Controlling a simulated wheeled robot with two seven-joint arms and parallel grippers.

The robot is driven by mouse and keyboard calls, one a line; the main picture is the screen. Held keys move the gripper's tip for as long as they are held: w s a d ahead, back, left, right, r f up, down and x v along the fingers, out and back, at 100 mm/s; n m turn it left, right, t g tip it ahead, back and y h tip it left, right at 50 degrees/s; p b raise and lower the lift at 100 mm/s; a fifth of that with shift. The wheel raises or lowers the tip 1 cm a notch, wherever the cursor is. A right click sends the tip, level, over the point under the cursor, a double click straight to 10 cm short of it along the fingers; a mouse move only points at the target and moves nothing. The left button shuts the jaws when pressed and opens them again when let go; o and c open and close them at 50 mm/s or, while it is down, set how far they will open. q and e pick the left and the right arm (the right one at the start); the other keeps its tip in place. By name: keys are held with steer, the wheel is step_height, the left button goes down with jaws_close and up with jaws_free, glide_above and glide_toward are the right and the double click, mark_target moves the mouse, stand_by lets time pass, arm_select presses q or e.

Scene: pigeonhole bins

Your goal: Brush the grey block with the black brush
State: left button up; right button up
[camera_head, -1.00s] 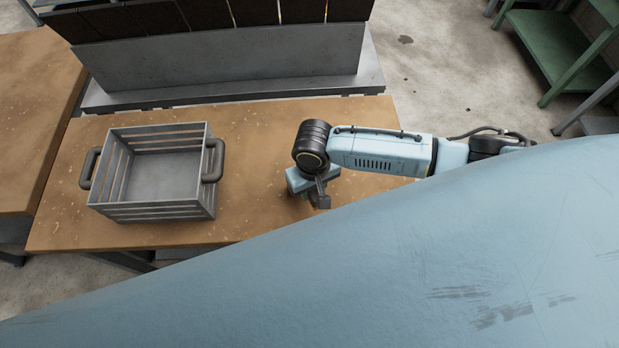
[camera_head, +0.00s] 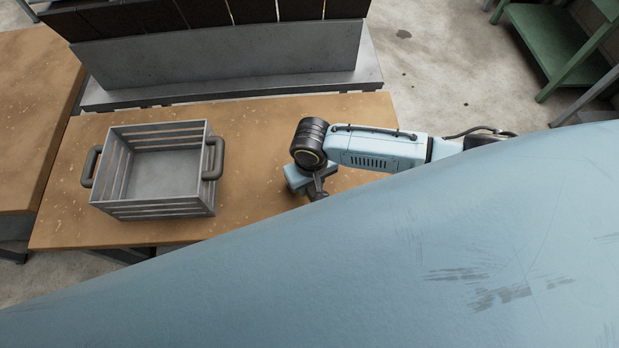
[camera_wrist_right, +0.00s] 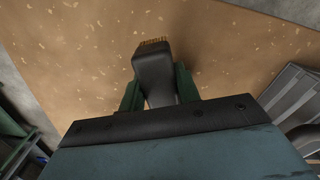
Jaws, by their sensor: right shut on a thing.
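The black brush (camera_wrist_right: 155,72) shows in the right wrist view, with its short tan bristles pointing up the picture, over the tabletop. My right gripper (camera_wrist_right: 157,82) is shut on it, with a green finger on each side of the brush body. In the head view my right gripper (camera_head: 314,190) points down over the table, right of the crate; the brush is hard to make out there. I do not see the grey block in either view. My left gripper is not in view.
A grey slatted crate (camera_head: 153,211) with two dark handles stands on the brown table (camera_head: 255,140). A grey rack with dark bins (camera_head: 220,55) stands behind it. A green shelf (camera_head: 550,40) is at the far right. My own pale blue body hides the lower part of the head view.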

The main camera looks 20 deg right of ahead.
steer(key=shift+s+f, duration=0.1)
steer(key=shift+s, duration=0.05)
steer(key=shift+r, duration=0.95)
